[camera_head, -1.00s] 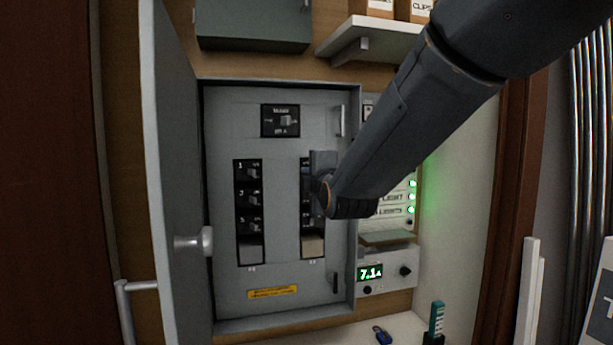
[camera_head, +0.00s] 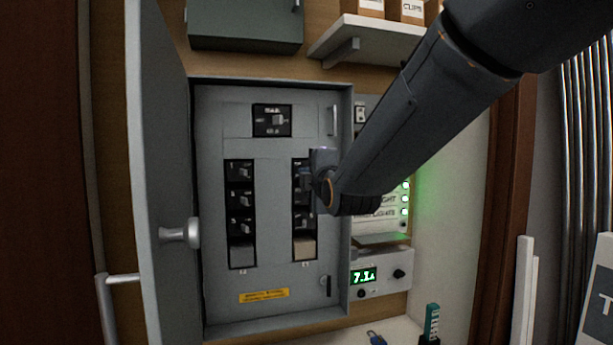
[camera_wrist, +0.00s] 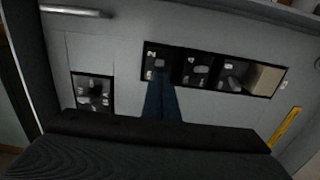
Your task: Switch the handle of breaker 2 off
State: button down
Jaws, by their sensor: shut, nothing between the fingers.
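The breaker panel's right column (camera_head: 304,247) holds several black breakers above a beige block. Breaker 2 is the top one, partly hidden behind my gripper in the head view. In the wrist view breaker 2 (camera_wrist: 158,61) sits at the left end of the row, marked "2". My gripper (camera_wrist: 161,76) is shut and empty, its blue fingers together at the lower edge of breaker 2 in that view. In the head view my gripper (camera_head: 307,180) is in front of the column's upper part. I cannot tell whether the fingertips touch the handle or which way it is set.
The left column (camera_head: 240,198) has breakers 1, 3 and 5. The main breaker (camera_head: 272,120) is above both columns. The cabinet door (camera_head: 163,190) stands open at the left. A control box (camera_head: 381,273) reading 7.1A is right of the cabinet, and a shelf (camera_head: 368,38) is above.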

jog(key=s+d+b, duration=0.2)
jog(key=s+d, duration=0.3)
jog(key=s, duration=0.3)
jog(key=shift+d+b, duration=0.2)
jog(key=shift+b, duration=0.1)
jog(key=shift+w+f, duration=0.1)
jog(key=s+d+f+m+g+h, duration=0.1)
jog(key=s+d+f+m+g, duration=0.15)
jog(key=f, duration=0.55)
jog(key=s+d+f+m+g+h, duration=0.1)
jog(key=d+f+m+g, duration=0.2)
jog(key=f, duration=0.5)
jog(key=s+d+f+m+g+h, duration=0.2)
jog(key=f+m, duration=0.3)
jog(key=f, duration=0.3)
jog(key=s+d+f+m+g, duration=0.2)
jog(key=s+f+m+g, duration=0.2)
jog(key=s+f, duration=0.4)
jog(key=s+d+f+m+g, duration=0.2)
jog(key=s+f+m+g, duration=0.3)
jog(key=s+f, duration=0.3)
jog(key=s+m, duration=0.1)
jog(key=s, duration=0.3)
jog(key=shift+d+f+h, duration=0.3)
jog(key=shift+d+f, duration=0.05)
jog(key=shift+f, duration=0.05)
